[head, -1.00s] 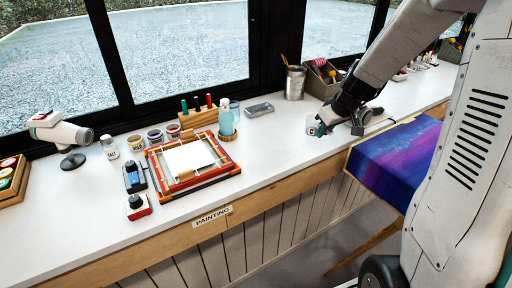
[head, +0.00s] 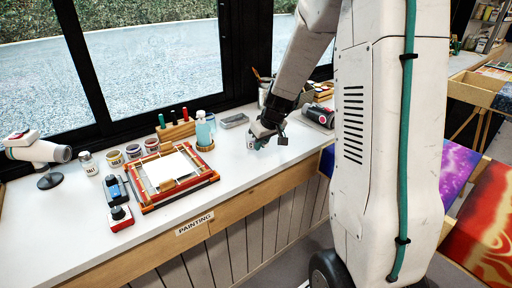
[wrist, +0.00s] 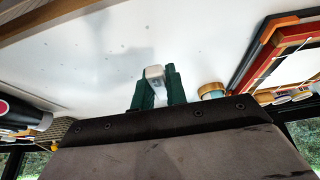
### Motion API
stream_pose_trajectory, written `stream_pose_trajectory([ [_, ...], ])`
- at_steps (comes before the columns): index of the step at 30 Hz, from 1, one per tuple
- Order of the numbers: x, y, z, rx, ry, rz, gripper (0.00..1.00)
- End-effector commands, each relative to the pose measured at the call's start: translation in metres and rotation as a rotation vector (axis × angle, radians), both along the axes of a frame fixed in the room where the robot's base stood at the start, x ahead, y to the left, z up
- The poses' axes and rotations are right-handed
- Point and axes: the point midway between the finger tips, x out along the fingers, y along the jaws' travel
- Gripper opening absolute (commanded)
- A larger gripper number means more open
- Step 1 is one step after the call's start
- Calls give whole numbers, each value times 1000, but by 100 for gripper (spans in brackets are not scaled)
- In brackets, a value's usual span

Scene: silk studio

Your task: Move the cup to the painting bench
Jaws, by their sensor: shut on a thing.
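My gripper (head: 263,137) is at the right part of the painting bench (head: 237,172), a white top with a wooden front edge labelled PAINTING. It is shut on the cup (head: 253,143), a small pale thing mostly hidden by the fingers. In the wrist view the green fingers of my gripper (wrist: 155,90) close on the pale cup (wrist: 155,73), with the white bench top behind. The cup is low over the bench; I cannot tell whether its base touches the top.
A blue-green bottle (head: 203,131) stands left of my gripper, beside a red wooden frame (head: 205,180) with white paper. A grey metal tray (head: 234,121) lies behind, and a dark cylinder (head: 318,114) lies to the right. Bare bench top lies in front of the bottle.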

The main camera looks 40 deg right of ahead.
Motion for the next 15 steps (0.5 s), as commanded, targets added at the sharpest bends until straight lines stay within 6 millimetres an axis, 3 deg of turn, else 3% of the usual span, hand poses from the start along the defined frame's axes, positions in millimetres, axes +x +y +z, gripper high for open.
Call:
stream_pose_trajectory([
  [3, 21, -6, -2, 0, 0, 0, 0],
  [11, 40, -11, -4, 0, -1, 0, 0],
  [15, 39, -10, -27, 2, 4, 0, 0],
])
